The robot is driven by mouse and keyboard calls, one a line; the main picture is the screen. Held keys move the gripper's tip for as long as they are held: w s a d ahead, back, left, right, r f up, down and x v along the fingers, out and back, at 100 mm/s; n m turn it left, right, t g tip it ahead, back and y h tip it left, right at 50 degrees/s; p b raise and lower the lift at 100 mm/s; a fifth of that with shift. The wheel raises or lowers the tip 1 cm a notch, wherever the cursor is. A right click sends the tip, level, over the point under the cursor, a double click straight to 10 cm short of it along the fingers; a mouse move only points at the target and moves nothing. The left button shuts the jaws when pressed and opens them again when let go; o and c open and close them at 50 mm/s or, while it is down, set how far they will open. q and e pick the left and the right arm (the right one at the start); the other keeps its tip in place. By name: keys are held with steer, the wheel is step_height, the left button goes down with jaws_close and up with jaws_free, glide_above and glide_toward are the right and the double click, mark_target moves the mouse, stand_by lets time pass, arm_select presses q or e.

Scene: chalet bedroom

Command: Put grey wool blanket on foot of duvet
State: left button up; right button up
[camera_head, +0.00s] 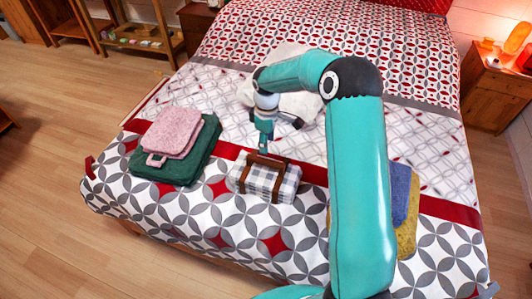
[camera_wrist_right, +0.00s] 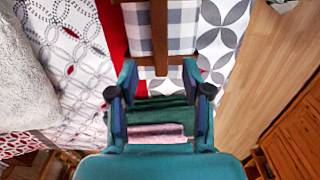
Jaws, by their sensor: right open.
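A grey-and-white checked, folded blanket (camera_head: 285,185) with brown straps and a brown carry handle (camera_head: 268,160) lies on the foot of the patterned duvet (camera_head: 270,240), beside the red stripe. I take it for the grey wool blanket. It also shows at the top of the right wrist view (camera_wrist_right: 185,30). My right gripper (camera_head: 264,150) is open just above the blanket, by its handle. In the right wrist view the open fingers (camera_wrist_right: 159,78) have the brown strap between them; I cannot tell whether they touch it. My left gripper is not in view.
A pink folded blanket (camera_head: 172,132) lies on a green one (camera_head: 190,165) to the left. Blue (camera_head: 400,190) and yellow (camera_head: 407,235) folded cloths are partly hidden behind my right arm. A pale fluffy thing (camera_head: 298,103) lies behind the gripper. Bare duvet shows in front.

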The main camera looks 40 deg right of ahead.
steer(key=s+a+f+m+y, duration=0.1)
steer(key=s+a+f, duration=0.1)
steer(key=a+f, duration=0.5)
steer(key=s+a+f+m+y, duration=0.15)
steer(key=a+f, duration=0.35)
steer(key=a, duration=0.5)
steer(key=s+a+f+m, duration=0.2)
steer(key=s+a+f, duration=0.1)
steer(key=s+a, duration=0.3)
steer(key=s+a+f+m+y, duration=0.1)
steer(key=s+a+f+m, duration=0.2)
steer(key=s+a, duration=0.4)
steer(key=s, duration=0.2)
steer(key=shift+s+t, duration=0.3)
steer(key=shift+s, duration=0.05)
steer(key=shift+f+y, duration=0.1)
steer(key=shift+y, duration=0.15)
